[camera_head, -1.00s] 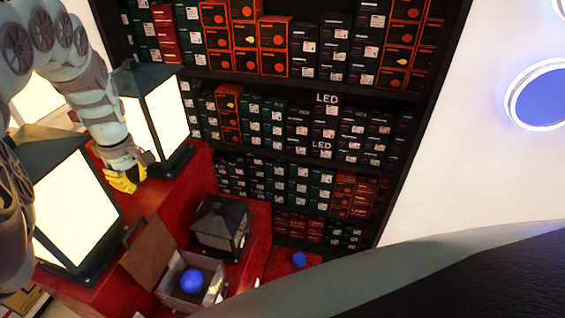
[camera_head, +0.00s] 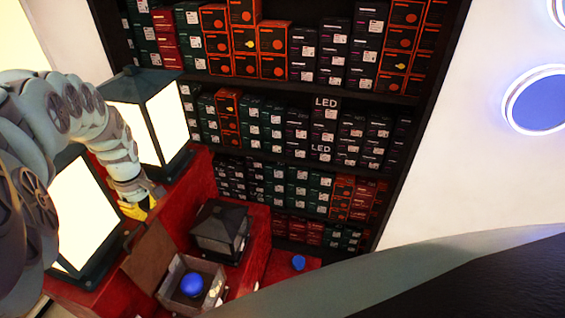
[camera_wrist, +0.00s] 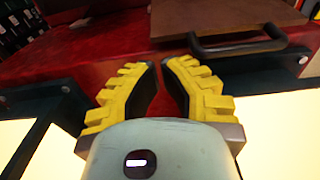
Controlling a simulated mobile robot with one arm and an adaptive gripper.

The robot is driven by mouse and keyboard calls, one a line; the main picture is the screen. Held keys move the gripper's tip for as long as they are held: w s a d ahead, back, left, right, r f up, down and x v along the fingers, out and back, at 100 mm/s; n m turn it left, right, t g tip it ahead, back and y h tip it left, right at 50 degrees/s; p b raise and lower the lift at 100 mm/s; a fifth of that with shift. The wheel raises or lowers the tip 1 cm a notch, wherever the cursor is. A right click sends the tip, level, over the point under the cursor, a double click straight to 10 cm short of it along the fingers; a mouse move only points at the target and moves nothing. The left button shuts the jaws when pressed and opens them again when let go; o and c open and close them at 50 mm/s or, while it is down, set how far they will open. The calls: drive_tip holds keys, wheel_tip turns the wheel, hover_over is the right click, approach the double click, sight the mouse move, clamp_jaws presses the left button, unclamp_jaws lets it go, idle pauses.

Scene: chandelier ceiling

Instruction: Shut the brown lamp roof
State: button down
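The brown roof (camera_head: 150,257) stands swung open, tilted up at the left side of a small lamp box (camera_head: 176,273). The box is open at the top, and a blue ball (camera_head: 192,284) shows inside. In the wrist view the brown roof (camera_wrist: 215,14) is at the top with its dark handle (camera_wrist: 238,48). My gripper (camera_head: 137,207) is above and beside the roof's upper edge in the head view. In the wrist view its yellow fingers (camera_wrist: 160,72) are parted by a narrow gap, with nothing between them. The handle is ahead and to the right, apart from the fingers.
Two large lit lanterns, one at the back (camera_head: 148,115) and one at the left (camera_head: 82,220), stand close to my arm. A dark-roofed lantern (camera_head: 220,230) sits right of the box on the red surface (camera_head: 258,240). Shelves of boxes (camera_head: 300,130) fill the back.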

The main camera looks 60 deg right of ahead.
drive_tip(key=shift+d+f+p, duration=0.1)
drive_tip(key=shift+f+p, duration=0.2)
drive_tip(key=shift+f, duration=0.8)
